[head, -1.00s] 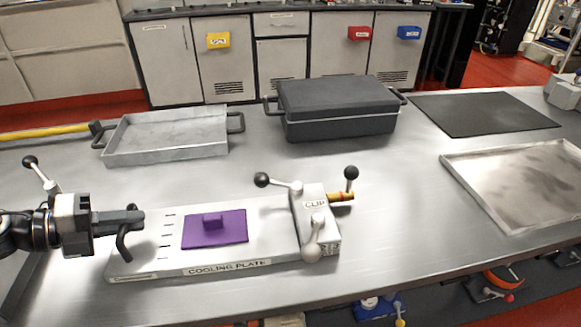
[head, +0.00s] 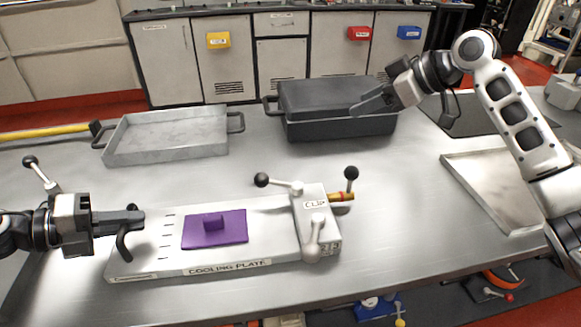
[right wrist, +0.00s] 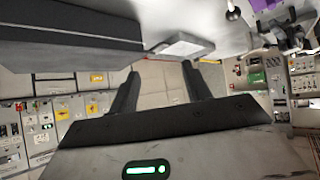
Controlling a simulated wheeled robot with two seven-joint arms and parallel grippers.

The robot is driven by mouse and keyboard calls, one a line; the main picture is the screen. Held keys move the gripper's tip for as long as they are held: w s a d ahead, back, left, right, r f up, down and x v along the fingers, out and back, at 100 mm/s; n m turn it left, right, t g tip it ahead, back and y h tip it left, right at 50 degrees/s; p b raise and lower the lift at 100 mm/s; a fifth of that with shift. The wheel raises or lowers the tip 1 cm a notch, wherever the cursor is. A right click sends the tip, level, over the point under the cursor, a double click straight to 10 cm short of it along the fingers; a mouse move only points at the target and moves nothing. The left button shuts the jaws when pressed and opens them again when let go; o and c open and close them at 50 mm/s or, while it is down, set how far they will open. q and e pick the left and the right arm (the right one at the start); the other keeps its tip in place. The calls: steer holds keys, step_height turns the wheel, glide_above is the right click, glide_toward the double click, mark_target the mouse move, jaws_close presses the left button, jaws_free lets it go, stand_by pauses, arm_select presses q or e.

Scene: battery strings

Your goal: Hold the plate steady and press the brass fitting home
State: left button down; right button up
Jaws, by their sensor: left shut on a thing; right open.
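The white cooling plate (head: 165,263) lies on the steel table with a purple pad (head: 225,234) on it and a clip block (head: 309,208) with black-knobbed levers at its right end. The brass fitting (head: 341,197) sticks out of the clip block's right side; how deep it sits cannot be told. My left gripper (head: 138,216) is shut on the dark handle (head: 123,243) at the plate's left end. My right gripper (head: 366,106) is open and empty, in front of the dark lidded box and well above and behind the fitting. In the right wrist view its fingers (right wrist: 162,90) are apart with nothing between them.
A grey metal tray (head: 112,157) stands at the back left. The dark lidded box (head: 300,125) stands behind the plate. A black mat (head: 505,118) and a shallow metal tray (head: 462,168) lie at the right.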

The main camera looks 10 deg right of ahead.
mark_target(353, 168)
steer(key=s+a+n+g+h, duration=0.45)
steer(key=s+n+h, duration=0.3)
steer(key=n, duration=0.25)
steer(key=x, duration=1.2)
steer(key=shift+s+d+f, duration=0.25)
steer(key=shift+s+f, duration=0.05)
